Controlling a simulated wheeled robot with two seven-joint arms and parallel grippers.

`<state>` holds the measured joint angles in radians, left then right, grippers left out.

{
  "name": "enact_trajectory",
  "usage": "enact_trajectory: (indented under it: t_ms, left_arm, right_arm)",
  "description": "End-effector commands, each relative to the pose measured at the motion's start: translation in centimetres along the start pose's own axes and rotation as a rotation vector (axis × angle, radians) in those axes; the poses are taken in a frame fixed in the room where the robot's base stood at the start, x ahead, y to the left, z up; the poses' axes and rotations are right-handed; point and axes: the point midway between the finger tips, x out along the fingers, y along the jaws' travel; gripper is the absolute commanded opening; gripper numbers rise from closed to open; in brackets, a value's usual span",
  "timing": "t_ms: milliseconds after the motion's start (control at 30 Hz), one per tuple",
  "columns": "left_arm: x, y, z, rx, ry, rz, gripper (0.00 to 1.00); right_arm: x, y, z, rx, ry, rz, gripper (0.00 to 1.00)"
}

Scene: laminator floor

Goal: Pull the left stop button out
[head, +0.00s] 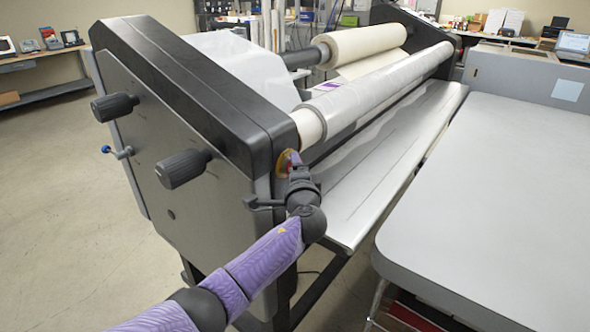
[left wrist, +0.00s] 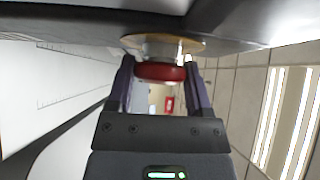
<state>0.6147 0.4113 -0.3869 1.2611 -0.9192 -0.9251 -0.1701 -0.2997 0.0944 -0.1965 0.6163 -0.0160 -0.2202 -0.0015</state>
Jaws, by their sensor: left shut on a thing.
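The left stop button is a red cap (left wrist: 160,73) on a pale collar, in front of a yellow round plate (left wrist: 190,43). In the head view the yellow plate (head: 283,160) shows at the near end of the laminator, and my gripper hides most of the button. My left gripper (head: 294,162) is at the button. In the left wrist view its fingers (left wrist: 159,66) stand on both sides of the red cap, shut on it. Whether the button is in or out is hard to tell. My right gripper is not in view.
The laminator (head: 215,95) has two dark knobs (head: 184,168) on its side panel. Its rollers (head: 385,85) and a sloping tray (head: 385,165) lie right of the button. A grey table (head: 490,190) stands at the right. The floor at the left is free.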

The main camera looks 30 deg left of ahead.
Motion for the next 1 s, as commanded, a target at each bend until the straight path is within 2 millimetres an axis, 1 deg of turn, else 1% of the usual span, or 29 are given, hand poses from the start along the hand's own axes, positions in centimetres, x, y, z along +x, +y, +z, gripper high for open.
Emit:
enact_trajectory:
  t_ms: [167, 367, 400, 467, 500, 533, 767, 833, 933, 1000]
  left_arm:
    - [-1.0, 0.1, -1.0, -0.002, 0.001, 0.002, 0.0]
    - [-1.1, 0.1, -1.1, 0.0, 0.002, 0.003, 0.0]
    - [-1.1, 0.1, -1.1, 0.0, 0.003, 0.003, 0.72]
    - [-1.0, 0.1, -1.1, 0.0, 0.002, 0.002, 0.84]
    - [-1.0, 0.1, -1.1, 0.0, 0.002, 0.002, 0.93]
    - [-1.0, 0.1, -1.0, 0.0, 0.002, 0.002, 0.99]
    - [-1.1, 0.1, -1.0, 0.0, 0.001, 0.001, 1.0]
    - [-1.6, 0.1, -1.0, 0.0, 0.003, 0.002, 1.0]
    - [-3.5, -0.1, -1.1, -0.002, 0.005, 0.002, 1.0]
    - [-5.3, -0.1, -1.1, -0.002, 0.005, 0.003, 1.0]
  right_arm:
    - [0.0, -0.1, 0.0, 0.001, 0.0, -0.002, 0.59]
    - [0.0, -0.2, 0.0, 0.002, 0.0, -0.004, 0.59]
    - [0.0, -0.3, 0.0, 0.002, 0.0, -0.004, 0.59]
    - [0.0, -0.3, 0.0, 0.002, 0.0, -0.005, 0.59]
    - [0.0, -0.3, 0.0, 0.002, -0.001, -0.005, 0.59]
    - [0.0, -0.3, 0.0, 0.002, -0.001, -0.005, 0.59]
    - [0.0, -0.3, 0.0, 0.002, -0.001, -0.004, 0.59]
    - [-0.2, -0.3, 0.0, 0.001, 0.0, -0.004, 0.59]
    - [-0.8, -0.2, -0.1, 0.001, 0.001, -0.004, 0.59]
    - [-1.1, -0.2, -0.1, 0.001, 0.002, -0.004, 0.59]
